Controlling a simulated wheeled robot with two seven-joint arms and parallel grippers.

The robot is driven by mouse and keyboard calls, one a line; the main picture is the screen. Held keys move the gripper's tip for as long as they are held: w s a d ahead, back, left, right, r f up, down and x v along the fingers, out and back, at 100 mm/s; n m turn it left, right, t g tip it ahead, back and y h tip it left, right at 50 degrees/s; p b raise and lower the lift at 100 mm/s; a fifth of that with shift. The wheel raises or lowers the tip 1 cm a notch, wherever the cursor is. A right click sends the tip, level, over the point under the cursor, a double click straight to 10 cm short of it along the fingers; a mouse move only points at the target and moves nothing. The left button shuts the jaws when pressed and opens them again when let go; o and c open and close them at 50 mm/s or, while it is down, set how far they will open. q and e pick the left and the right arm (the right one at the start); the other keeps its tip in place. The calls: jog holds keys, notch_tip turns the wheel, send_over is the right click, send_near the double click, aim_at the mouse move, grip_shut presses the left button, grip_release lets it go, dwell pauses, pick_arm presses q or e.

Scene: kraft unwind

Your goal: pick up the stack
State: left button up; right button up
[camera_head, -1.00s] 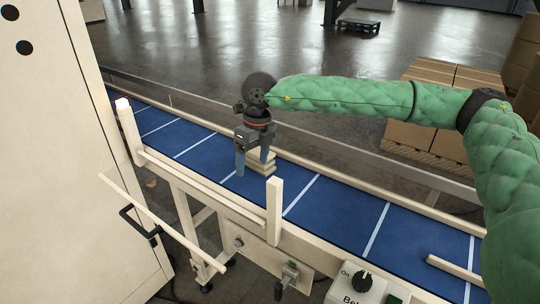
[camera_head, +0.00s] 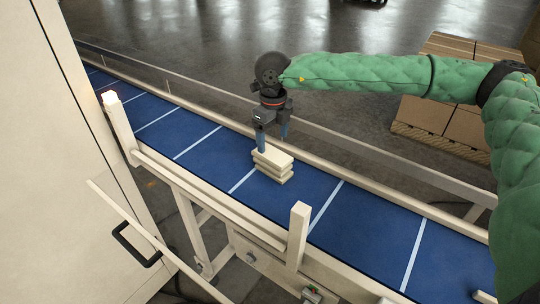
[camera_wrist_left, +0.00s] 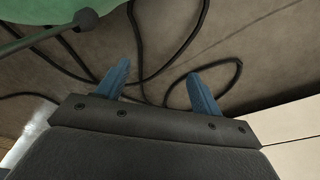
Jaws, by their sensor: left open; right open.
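The stack (camera_head: 273,164) is a small pile of flat cream pieces on the blue conveyor belt (camera_head: 372,217). Its layers are slightly offset. My right gripper (camera_head: 273,143) is open and points down at the stack's far side. One blue finger overlaps the stack's left edge in the picture; the other shows behind its right part. I cannot tell whether the fingers touch it. My left gripper (camera_wrist_left: 158,88) shows only in the left wrist view, open and empty above a floor with dark cables.
A cream post (camera_head: 298,236) stands on the belt's near rail, and another post (camera_head: 118,125) stands further left. A cream cabinet (camera_head: 50,120) with a black handle fills the left. Cardboard boxes (camera_head: 445,105) stand behind the belt at right.

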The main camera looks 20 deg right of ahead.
aim_at(272, 152)
jog(key=shift+s+f, duration=0.25)
jog(key=shift+f, duration=0.05)
jog(key=shift+w+f+p, duration=0.2)
jog(key=shift+f+p, duration=0.15)
jog(key=f+p, duration=0.3)
jog(key=f, duration=0.1)
jog(key=shift+s+a, duration=0.15)
jog(key=shift+s, duration=0.15)
pick_arm(q)
jog(key=s+a+f, duration=0.3)
jog(key=s+f, duration=0.1)
jog(key=s, duration=0.3)
jog(key=shift+s+f, duration=0.35)
pick_arm(e)
jog(key=shift+f, duration=0.45)
jog(key=shift+c, duration=0.3)
jog(key=c, duration=1)
